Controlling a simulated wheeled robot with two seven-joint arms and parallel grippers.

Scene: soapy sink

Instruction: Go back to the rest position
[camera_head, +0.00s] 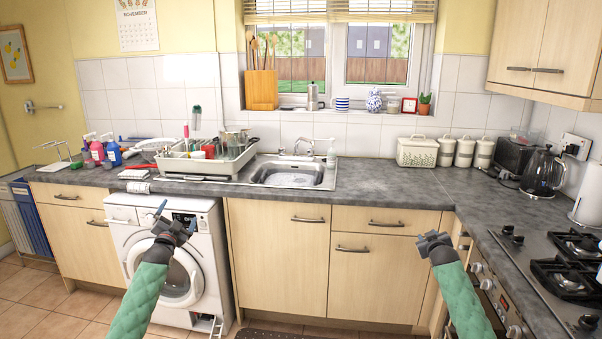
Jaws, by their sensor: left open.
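My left gripper (176,216) is open and empty, in front of the washing machine and below the counter edge. My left arm comes in from the bottom left in a green sleeve. My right gripper (433,239) is in front of the cabinets near the counter's inner corner, and its jaws are too small to read. Nothing shows in either gripper. Both are apart from the counter items.
The grey counter (390,185) runs along the back and right. The sink (292,174) holds suds, with a loaded dish rack (205,165) to its left. The hob (570,265) and kettle (543,172) are at right.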

